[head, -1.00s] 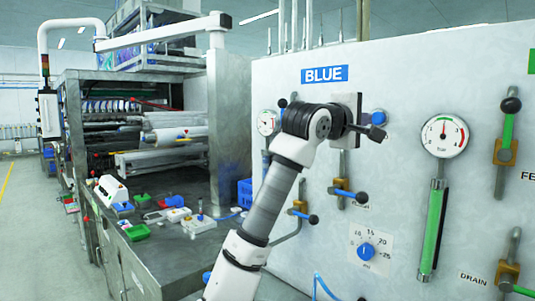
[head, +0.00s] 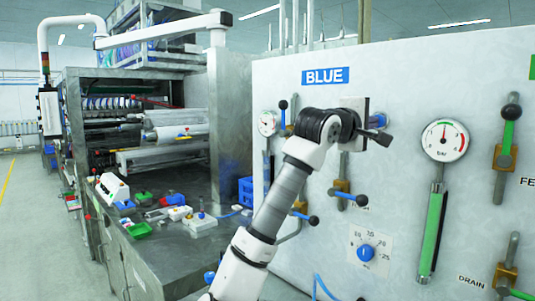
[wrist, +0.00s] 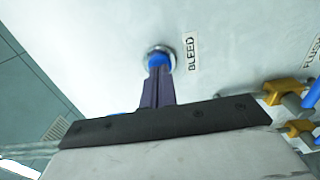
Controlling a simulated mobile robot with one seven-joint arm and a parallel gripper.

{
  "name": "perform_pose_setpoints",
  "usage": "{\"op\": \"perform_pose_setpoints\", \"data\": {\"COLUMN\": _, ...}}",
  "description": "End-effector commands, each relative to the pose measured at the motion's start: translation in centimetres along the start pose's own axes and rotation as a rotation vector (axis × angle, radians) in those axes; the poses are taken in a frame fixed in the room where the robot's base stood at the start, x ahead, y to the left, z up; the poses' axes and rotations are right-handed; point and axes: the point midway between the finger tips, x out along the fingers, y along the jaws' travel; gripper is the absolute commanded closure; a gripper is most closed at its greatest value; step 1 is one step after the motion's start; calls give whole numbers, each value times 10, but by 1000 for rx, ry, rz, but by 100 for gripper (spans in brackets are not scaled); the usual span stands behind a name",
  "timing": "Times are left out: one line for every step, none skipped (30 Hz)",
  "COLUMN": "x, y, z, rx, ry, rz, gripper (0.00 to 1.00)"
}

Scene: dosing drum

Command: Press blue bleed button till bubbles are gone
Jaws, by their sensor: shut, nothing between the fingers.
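The blue bleed button (head: 378,120) sits in a round metal collar on the white panel. In the head view my gripper (head: 384,138) is in front of and just below it, partly covering it. In the wrist view the button (wrist: 159,59) shows beside the printed BLEED label (wrist: 191,52). The fingers (wrist: 159,76) are shut and empty, and their tips overlap the button's lower edge. I cannot tell whether they touch it or whether it is pressed in. The green-filled sight glass (head: 431,234) hangs under the gauge; no bubbles can be made out at this size.
A round pressure gauge (head: 445,140) and several lever valves, such as the blue-handled one (head: 340,193), stick out from the panel. A blue dial (head: 366,252) sits below. A cluttered metal bench (head: 170,256) stands at left. In the wrist view, brass valve bodies (wrist: 285,91) are at right.

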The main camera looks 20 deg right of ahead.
Motion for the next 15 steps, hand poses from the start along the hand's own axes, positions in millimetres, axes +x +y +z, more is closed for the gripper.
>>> {"op": "perform_pose_setpoints", "data": {"x": 2, "y": 1, "z": 0, "rx": 0, "ry": 0, "rz": -1, "gripper": 100}}
{"op": "perform_pose_setpoints", "data": {"x": 3, "y": 0, "z": 0, "rx": 0, "ry": 0, "rz": -2, "gripper": 100}}
{"op": "perform_pose_setpoints", "data": {"x": 4, "y": 0, "z": 0, "rx": 0, "ry": 0, "rz": -2, "gripper": 100}}
{"op": "perform_pose_setpoints", "data": {"x": 5, "y": 0, "z": 0, "rx": 0, "ry": 0, "rz": -2, "gripper": 100}}
{"op": "perform_pose_setpoints", "data": {"x": 6, "y": 0, "z": 0, "rx": 0, "ry": 0, "rz": -2, "gripper": 100}}
{"op": "perform_pose_setpoints", "data": {"x": 7, "y": 1, "z": 0, "rx": 0, "ry": 0, "rz": -1, "gripper": 100}}
{"op": "perform_pose_setpoints", "data": {"x": 8, "y": 1, "z": 0, "rx": 0, "ry": 0, "rz": -1, "gripper": 100}}
{"op": "perform_pose_setpoints", "data": {"x": 9, "y": 1, "z": 0, "rx": 0, "ry": 0, "rz": 0, "gripper": 100}}
{"op": "perform_pose_setpoints", "data": {"x": 10, "y": 1, "z": 0, "rx": 0, "ry": 0, "rz": 0, "gripper": 100}}
{"op": "perform_pose_setpoints", "data": {"x": 11, "y": 1, "z": 0, "rx": 0, "ry": 0, "rz": 0, "gripper": 100}}
{"op": "perform_pose_setpoints", "data": {"x": 12, "y": 1, "z": 0, "rx": 0, "ry": 0, "rz": 0, "gripper": 100}}
{"op": "perform_pose_setpoints", "data": {"x": 12, "y": 0, "z": 0, "rx": 0, "ry": 0, "rz": 0, "gripper": 100}}
{"op": "perform_pose_setpoints", "data": {"x": 12, "y": 0, "z": 0, "rx": 0, "ry": 0, "rz": 0, "gripper": 100}}
{"op": "perform_pose_setpoints", "data": {"x": 12, "y": 0, "z": 0, "rx": 1, "ry": 0, "rz": 0, "gripper": 100}}
{"op": "perform_pose_setpoints", "data": {"x": 11, "y": 0, "z": 0, "rx": 1, "ry": 0, "rz": 0, "gripper": 100}}
